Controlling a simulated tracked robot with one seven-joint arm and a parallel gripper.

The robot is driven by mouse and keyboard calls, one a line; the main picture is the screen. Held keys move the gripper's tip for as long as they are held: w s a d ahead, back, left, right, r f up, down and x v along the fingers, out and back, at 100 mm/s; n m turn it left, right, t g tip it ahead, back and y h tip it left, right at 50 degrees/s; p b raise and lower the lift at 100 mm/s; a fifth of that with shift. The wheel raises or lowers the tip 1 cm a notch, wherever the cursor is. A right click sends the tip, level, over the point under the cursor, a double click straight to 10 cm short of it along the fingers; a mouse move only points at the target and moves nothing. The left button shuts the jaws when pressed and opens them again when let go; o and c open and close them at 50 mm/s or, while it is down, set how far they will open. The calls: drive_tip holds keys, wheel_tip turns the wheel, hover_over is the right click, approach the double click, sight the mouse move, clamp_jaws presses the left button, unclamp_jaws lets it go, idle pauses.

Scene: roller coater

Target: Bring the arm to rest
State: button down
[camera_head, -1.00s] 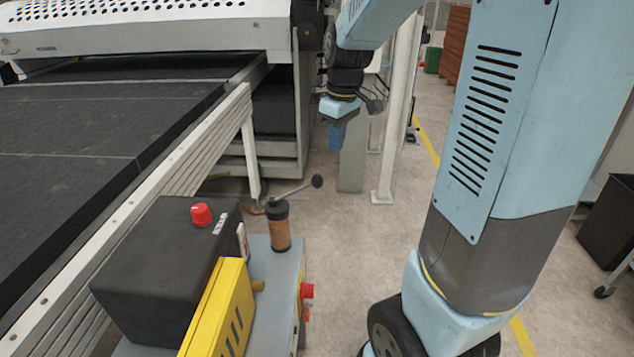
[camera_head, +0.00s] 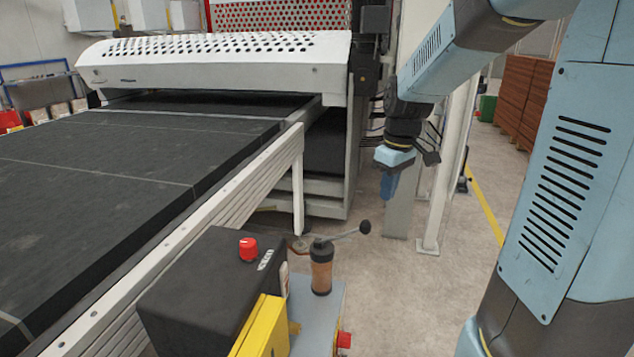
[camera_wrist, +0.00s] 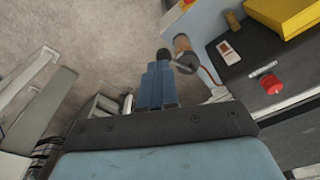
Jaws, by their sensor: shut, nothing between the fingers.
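My gripper (camera_head: 388,187) hangs at the end of my light blue arm, pointing down, in the upper middle of the head view. It is in the air in front of the white posts, apart from everything in that view. In the wrist view my gripper's blue fingers (camera_wrist: 157,84) are together with nothing between them. In that view a crank handle with a dark knob (camera_wrist: 164,55) appears just beyond the fingertips. The same crank handle (camera_head: 345,236) stands on a brown cylinder (camera_head: 321,268) in the head view, below and left of my gripper.
A black conveyor belt (camera_head: 120,170) with a white side rail fills the left. A black box with a red knob (camera_head: 248,249) and a yellow guard (camera_head: 262,330) stand in front. A white post (camera_head: 450,170) rises behind my gripper. Open floor (camera_head: 420,300) lies right of the crank.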

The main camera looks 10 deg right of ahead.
drive_tip(key=s+a+r+m+t, duration=0.1)
drive_tip(key=s+r+m+t, duration=0.1)
drive_tip(key=s, duration=0.7)
drive_tip(key=s+a+r+m+t, duration=0.1)
drive_tip(key=s+r+m+t, duration=0.1)
drive_tip(key=s+r+m, duration=0.3)
drive_tip(key=shift+s+r+t+h, duration=0.3)
drive_tip(key=shift+s+r, duration=0.4)
drive_tip(key=shift+s, duration=1.7)
drive_tip(key=shift+w+a, duration=0.1)
drive_tip(key=shift+a, duration=0.05)
drive_tip(key=w+a+f+n+g, duration=0.2)
drive_tip(key=w+n, duration=0.2)
drive_tip(key=w, duration=0.4)
drive_tip(key=w+a+f+n+g+h, duration=0.1)
drive_tip(key=w+a+f+n, duration=0.1)
drive_tip(key=w+n, duration=0.3)
drive_tip(key=w+a+f+n+g, duration=0.1)
drive_tip(key=w+a+n, duration=0.3)
drive_tip(key=w, duration=0.7)
drive_tip(key=shift+f+n+g+h, duration=0.3)
drive_tip(key=shift+f+g, duration=0.1)
drive_tip(key=shift+g, duration=0.4)
drive_tip(key=shift+w+a, duration=0.1)
